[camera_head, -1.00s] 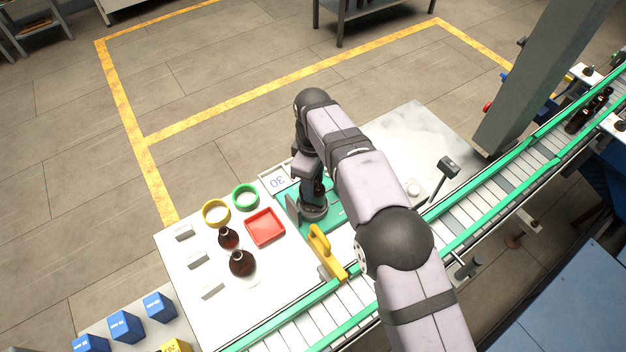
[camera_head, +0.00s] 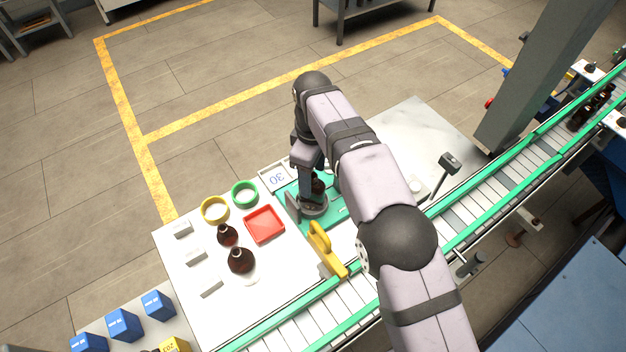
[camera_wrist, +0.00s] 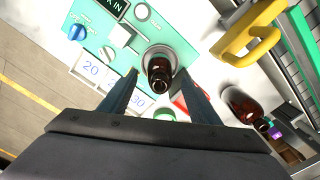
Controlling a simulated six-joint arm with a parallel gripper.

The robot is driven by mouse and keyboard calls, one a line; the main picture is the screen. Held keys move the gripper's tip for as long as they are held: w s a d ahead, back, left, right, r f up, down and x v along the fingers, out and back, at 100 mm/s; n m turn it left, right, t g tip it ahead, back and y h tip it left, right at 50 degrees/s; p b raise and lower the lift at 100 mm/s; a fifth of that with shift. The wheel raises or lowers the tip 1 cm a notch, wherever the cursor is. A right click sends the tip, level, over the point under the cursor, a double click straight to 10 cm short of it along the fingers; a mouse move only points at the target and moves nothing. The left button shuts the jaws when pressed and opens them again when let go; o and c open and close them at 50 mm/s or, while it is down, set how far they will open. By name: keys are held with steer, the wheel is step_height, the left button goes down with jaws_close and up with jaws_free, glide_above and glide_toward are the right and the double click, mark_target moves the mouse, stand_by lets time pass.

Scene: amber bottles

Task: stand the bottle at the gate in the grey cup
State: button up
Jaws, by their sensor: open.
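A dark amber bottle (camera_wrist: 160,72) stands upright in the grey cup (camera_wrist: 157,50) on the green panel. In the head view the cup (camera_head: 314,208) shows with the bottle (camera_head: 318,186) partly hidden by my arm. My gripper (camera_wrist: 162,84) is open, with one finger on each side of the bottle; gaps show between the fingers and the glass. The yellow gate (camera_head: 325,250) is beside the conveyor, to the right of the red tray; it also shows in the wrist view (camera_wrist: 250,32).
Two amber bottles (camera_head: 227,235) (camera_head: 240,261) stand on the white table left of the red tray (camera_head: 264,225). A yellow ring (camera_head: 215,210) and a green ring (camera_head: 245,194) are behind them. The conveyor (camera_head: 355,295) runs along the front. Number cards (camera_head: 277,178) border the panel.

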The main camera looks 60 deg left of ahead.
steer(key=shift+r, duration=2.65)
